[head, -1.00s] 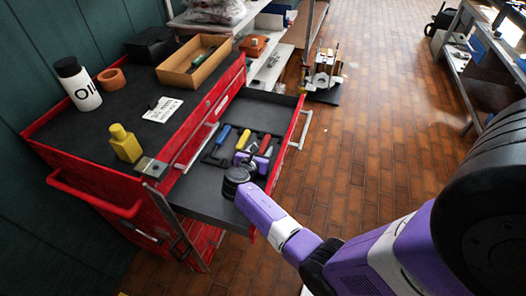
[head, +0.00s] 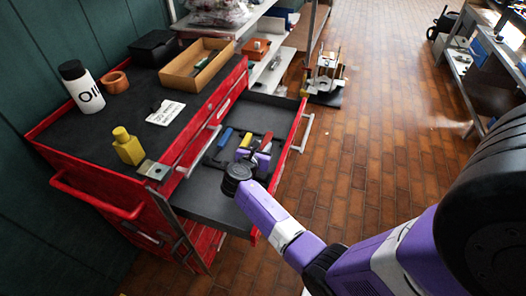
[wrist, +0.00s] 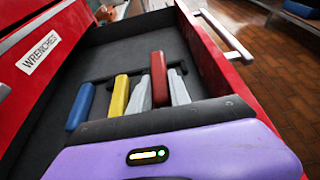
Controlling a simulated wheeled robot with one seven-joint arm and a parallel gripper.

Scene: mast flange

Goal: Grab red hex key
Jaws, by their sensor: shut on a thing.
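The red hex key (head: 267,142) shows its red handle over the open drawer. In the wrist view its handle (wrist: 159,80) stands between two grey fingers. My gripper (wrist: 160,88) is shut on that handle. In the head view my gripper (head: 257,157) is over the drawer, with the arm reaching in from the lower right. The lower part of the key is hidden by my gripper's body, so I cannot tell whether it touches the drawer floor.
A blue handle (wrist: 80,106) and a yellow handle (wrist: 119,95) are left of the red one in the drawer (head: 205,192). The drawer's red side wall (wrist: 205,60) is close on the right. A yellow bottle (head: 127,148) and an open box (head: 197,66) stand on the cabinet top.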

